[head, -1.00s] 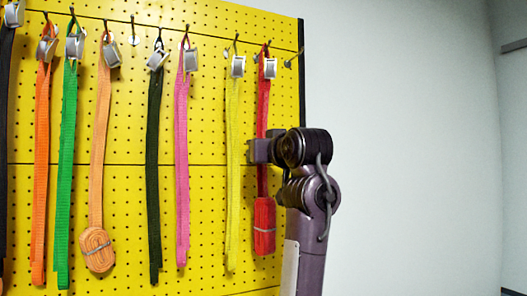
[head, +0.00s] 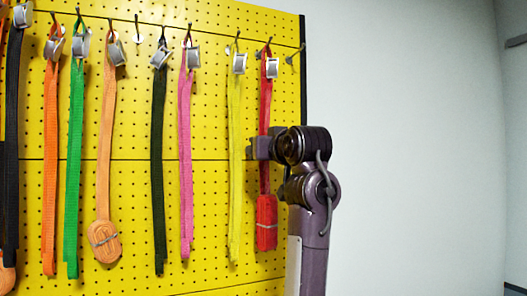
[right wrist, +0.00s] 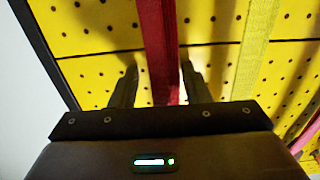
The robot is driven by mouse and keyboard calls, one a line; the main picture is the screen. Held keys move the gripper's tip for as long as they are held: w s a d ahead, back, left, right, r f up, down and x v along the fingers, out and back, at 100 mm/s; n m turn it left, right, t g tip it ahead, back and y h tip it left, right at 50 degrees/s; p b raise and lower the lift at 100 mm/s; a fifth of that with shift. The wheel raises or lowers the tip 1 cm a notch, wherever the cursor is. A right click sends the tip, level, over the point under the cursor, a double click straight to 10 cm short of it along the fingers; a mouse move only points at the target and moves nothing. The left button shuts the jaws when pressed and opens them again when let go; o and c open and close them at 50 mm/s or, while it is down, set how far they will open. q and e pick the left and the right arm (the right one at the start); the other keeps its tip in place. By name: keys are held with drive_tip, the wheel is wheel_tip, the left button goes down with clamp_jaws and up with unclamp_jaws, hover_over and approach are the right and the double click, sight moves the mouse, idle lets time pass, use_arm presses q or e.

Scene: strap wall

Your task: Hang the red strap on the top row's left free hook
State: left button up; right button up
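The red strap (head: 265,100) hangs by its metal buckle (head: 271,68) from a hook near the board's right edge, with a bundled lower end (head: 266,222). My right gripper (head: 252,148) is at the strap's middle. In the right wrist view the fingers of the right gripper (right wrist: 158,67) are apart, and the red strap (right wrist: 160,40) runs between them with gaps on both sides. An empty hook (head: 137,36) lies between the peach and black straps. Another empty hook (head: 294,57) is right of the red strap. My left gripper is out of view.
The yellow pegboard (head: 215,100) also carries a yellow strap (head: 234,150) just left of the red one, then pink (head: 185,150), black (head: 157,150), peach (head: 106,150), green (head: 73,150) and orange (head: 51,150) straps. Right of the board is a bare pale wall (head: 420,120).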

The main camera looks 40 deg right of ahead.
drive_tip(key=shift+o, duration=0.5)
drive_tip(key=b+v, duration=0.4)
drive_tip(key=v, duration=0.3)
drive_tip(key=shift+s+b, duration=0.35)
drive_tip(key=shift+s, duration=0.05)
drive_tip(key=shift+a, duration=0.15)
